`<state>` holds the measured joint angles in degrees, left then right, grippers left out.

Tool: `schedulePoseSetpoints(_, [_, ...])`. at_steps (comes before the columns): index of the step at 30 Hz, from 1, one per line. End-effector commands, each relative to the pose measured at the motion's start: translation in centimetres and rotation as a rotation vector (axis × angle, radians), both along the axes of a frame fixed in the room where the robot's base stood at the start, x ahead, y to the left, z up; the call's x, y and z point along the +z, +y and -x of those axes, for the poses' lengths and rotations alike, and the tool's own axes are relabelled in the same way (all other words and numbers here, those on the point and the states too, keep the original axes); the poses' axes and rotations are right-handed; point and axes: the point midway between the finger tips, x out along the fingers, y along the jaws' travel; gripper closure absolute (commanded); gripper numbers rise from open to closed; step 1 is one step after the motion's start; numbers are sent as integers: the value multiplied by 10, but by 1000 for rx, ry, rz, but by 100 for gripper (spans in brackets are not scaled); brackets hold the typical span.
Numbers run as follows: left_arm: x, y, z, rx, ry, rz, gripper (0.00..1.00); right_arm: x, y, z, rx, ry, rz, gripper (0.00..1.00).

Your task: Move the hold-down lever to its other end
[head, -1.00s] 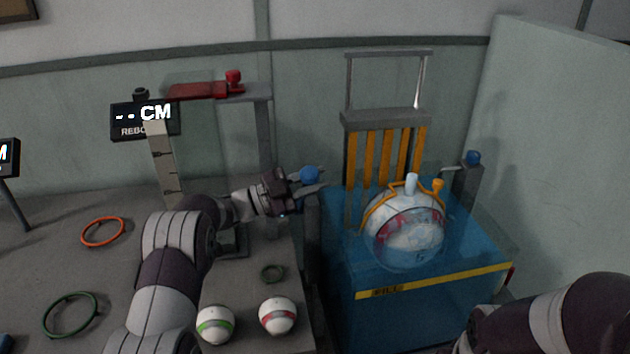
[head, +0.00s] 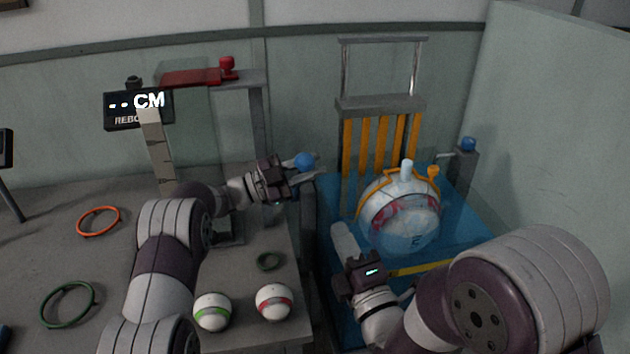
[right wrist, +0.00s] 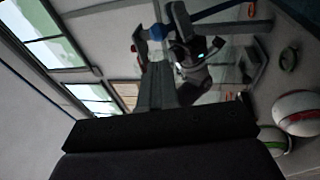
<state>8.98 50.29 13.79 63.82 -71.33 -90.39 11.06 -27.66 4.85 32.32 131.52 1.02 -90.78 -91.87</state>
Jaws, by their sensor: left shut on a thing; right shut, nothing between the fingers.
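A blue-knobbed lever (head: 304,160) sits on top of a dark post at the left side of the blue tank; the knob also shows in the right wrist view (right wrist: 157,32). My left gripper (head: 303,177) is shut on this lever, just below the knob. A second blue knob (head: 468,144) sits on a post at the tank's right side, with a short arm pointing left. Which of the two is the hold-down lever is not marked. My right gripper (head: 344,238) is shut and empty, over the tank's front left part.
The blue tank (head: 478,212) holds a large clear-and-white ball (head: 400,215) with orange straps. An orange-barred frame (head: 380,106) stands behind it. A red arm (head: 190,76) is at the back.

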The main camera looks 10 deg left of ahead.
Motion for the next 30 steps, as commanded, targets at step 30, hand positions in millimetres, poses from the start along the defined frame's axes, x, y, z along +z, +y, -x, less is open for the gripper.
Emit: schedulePoseSetpoints(30, [-1,0,0,0,3,-1,100,28,59,-120,-2,1,4,100])
